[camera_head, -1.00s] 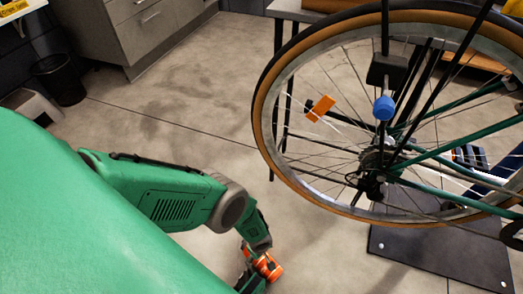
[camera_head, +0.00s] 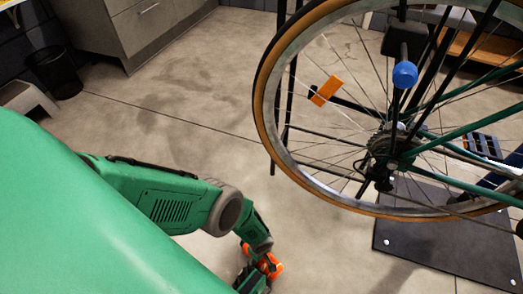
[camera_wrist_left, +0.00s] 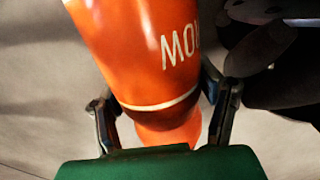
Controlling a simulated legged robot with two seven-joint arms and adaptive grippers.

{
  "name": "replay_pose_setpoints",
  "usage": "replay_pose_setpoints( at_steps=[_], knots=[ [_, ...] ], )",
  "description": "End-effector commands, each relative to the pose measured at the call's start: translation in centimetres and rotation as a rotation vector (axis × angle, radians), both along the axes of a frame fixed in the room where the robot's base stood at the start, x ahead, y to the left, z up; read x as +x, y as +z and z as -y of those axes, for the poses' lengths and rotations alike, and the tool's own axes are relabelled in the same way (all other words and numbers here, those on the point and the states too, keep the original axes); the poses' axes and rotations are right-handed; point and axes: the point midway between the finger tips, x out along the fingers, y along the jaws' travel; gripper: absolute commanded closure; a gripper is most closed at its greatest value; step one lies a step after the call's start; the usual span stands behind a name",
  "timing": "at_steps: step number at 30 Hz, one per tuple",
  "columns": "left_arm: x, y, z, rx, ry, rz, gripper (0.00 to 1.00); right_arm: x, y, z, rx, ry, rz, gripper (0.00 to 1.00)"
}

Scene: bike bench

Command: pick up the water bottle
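The orange water bottle (camera_wrist_left: 150,60) with white lettering and a pale ring fills the middle of the left wrist view. My left gripper (camera_wrist_left: 165,110) has a finger on each side of it, close against its sides, and is shut on it. In the head view, the bottle (camera_head: 271,266) shows as a small orange piece at the end of my green left arm, near the bottom edge. The gripper (camera_head: 257,276) partly hides it there. My right gripper is in neither view.
A bicycle wheel (camera_head: 262,100) with an orange reflector stands at the right, held above a dark base plate (camera_head: 450,245). Grey cabinets (camera_head: 150,35) and a black bin (camera_head: 55,72) are at the back left. The concrete floor between is open.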

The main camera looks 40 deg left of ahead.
Motion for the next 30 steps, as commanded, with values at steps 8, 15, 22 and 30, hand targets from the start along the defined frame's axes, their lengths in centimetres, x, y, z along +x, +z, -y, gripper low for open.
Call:
replay_pose_setpoints(
  at_steps=[8,15,22,30],
  knots=[
    [0.2,0.0,0.1,-0.003,0.0,0.005,0.86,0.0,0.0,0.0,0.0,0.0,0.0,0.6],
    [0.4,0.4,0.2,-0.005,0.0,0.009,0.86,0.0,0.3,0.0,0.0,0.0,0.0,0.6],
    [0.4,3.4,0.1,-0.002,-0.001,0.008,0.86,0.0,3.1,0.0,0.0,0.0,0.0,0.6],
    [0.4,7.9,0.1,-0.001,-0.003,0.007,0.86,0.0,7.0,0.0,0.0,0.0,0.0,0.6]
  ],
)
